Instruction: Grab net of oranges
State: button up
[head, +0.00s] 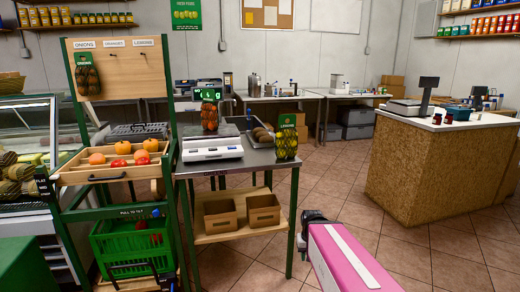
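A wooden peg board (118,68) carries signs for onions, oranges and lemons. A net with a green label and dark reddish-brown contents (87,78) hangs under the onions sign. The pegs under the other two signs look empty. A small net with orange-yellow contents (209,117) stands at the white scale (212,149); I cannot tell for sure that it holds oranges. A net with a lemons label (286,140) stands at the right of the metal table. My gripper (317,216) is low in front of the table, apart from all nets; its fingers are not clear.
A wooden tray (112,175) holds loose orange and red produce, with a green crate (132,247) below. A counter (430,165) stands at right. Tiled floor between is free.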

aim_at(210, 119)
jog(key=l+u, duration=0.95)
jog(key=k+j, duration=0.05)
jog(key=j, duration=0.05)
